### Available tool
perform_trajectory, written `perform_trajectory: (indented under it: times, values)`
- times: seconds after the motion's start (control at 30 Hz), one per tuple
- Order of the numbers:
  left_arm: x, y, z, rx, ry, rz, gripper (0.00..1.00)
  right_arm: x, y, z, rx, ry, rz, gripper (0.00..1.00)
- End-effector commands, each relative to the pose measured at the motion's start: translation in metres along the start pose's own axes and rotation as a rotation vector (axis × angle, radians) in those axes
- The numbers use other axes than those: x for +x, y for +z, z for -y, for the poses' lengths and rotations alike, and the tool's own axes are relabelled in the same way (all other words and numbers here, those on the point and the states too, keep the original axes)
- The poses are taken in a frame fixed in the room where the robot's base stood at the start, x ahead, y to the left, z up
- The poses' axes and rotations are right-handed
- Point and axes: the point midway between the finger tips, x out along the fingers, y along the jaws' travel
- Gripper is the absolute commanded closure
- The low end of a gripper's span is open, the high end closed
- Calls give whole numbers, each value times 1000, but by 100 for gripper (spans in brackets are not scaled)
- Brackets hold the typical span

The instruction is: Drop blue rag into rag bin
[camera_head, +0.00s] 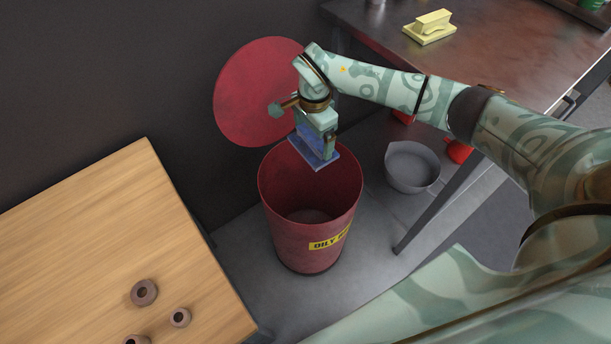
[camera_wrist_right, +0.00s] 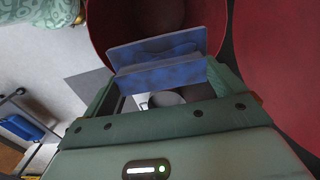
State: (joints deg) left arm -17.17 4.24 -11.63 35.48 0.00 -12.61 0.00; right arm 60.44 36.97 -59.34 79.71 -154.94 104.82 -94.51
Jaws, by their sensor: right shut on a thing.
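The red rag bin (camera_head: 300,239) stands on the floor with its round lid (camera_head: 247,97) open and leaning back. A yellow label with "OILY" on it shows on its front. My right gripper (camera_head: 318,150) is above the bin's mouth, toward its upper edge. It is shut on the blue rag (camera_head: 322,161), which looks like a stiff folded piece. In the right wrist view the blue rag (camera_wrist_right: 157,62) sits between the fingers, with the bin's red wall (camera_wrist_right: 108,28) beyond it. My left gripper is not in view.
A grey bowl-like basin (camera_head: 411,166) stands on the floor right of the bin. A wooden table (camera_head: 110,235) with several brown rings is at the left. A dark workbench (camera_head: 470,50) with a yellow item (camera_head: 431,26) is at the upper right.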

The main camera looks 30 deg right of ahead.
Motion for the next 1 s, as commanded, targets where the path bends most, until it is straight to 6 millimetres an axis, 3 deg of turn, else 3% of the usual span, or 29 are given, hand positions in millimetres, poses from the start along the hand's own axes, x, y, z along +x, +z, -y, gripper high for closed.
perform_trajectory:
  times: [0.03,0.17,0.43,0.53,0.97,1.0]
  values:
    - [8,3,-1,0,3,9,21,12,-2,3,32,4,1,31]
    - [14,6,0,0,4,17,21,21,-4,6,77,0,1,31]
    - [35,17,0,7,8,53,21,56,-4,6,76,2,1,31]
    - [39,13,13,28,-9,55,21,66,-4,6,76,2,1,31]
    - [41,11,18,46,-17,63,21,71,-5,6,74,-4,-1,31]
    - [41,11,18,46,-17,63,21,71,-5,6,74,-4,-1,0]
